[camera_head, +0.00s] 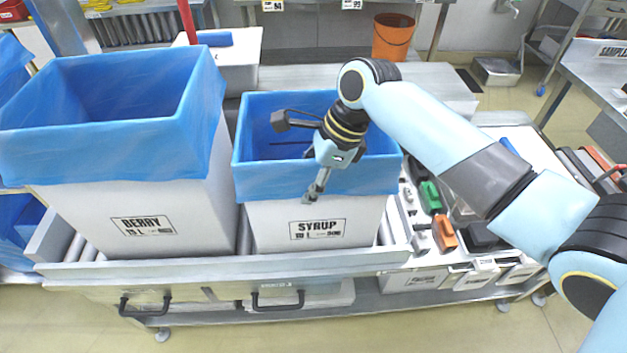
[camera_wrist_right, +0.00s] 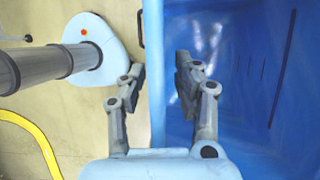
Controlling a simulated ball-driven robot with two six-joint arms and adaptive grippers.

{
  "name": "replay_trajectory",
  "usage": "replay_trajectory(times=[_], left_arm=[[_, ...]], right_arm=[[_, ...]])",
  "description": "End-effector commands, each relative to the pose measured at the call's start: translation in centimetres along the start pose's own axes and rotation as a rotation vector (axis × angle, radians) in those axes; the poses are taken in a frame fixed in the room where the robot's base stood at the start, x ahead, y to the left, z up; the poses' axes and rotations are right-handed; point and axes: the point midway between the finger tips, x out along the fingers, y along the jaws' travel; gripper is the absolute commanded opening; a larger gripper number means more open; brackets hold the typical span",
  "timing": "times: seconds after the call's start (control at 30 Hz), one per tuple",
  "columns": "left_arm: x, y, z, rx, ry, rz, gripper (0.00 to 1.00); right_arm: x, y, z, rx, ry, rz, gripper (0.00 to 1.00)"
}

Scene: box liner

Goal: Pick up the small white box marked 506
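The small white box (camera_head: 313,228) stands on the roller bench in the head view. Its label reads SYRUP, 10 L and a small number that is too blurred to read surely. A blue liner (camera_head: 262,172) is folded over its rim; it also shows in the wrist view (camera_wrist_right: 235,80). My right gripper (camera_head: 317,186) points down at the box's front rim. In the wrist view my right gripper (camera_wrist_right: 160,80) is open, one finger on each side of the liner's edge, with gaps visible. My left gripper is not in view.
A larger white box (camera_head: 150,215) marked BERRY, with a blue liner, stands to the left on the same bench. A bench rail (camera_head: 220,262) runs in front of both. Green (camera_head: 430,197) and orange (camera_head: 444,232) items lie to the right. An orange bucket (camera_head: 393,37) stands behind.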

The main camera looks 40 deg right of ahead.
Motion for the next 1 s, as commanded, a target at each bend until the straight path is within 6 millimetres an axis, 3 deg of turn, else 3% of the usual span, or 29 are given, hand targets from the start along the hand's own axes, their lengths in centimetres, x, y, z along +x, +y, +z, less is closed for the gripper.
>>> replay_trajectory(times=[0.1,0.33,1.0], left_arm=[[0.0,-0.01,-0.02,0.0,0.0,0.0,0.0],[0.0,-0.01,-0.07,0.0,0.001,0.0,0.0],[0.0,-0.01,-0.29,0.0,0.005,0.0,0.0]], right_arm=[[0.14,0.0,-0.06,0.0,0.0,0.0,0.3],[0.12,0.01,-0.05,0.0,0.0,0.0,0.0],[-0.03,-0.06,0.07,-0.001,-0.002,-0.002,0.0]])
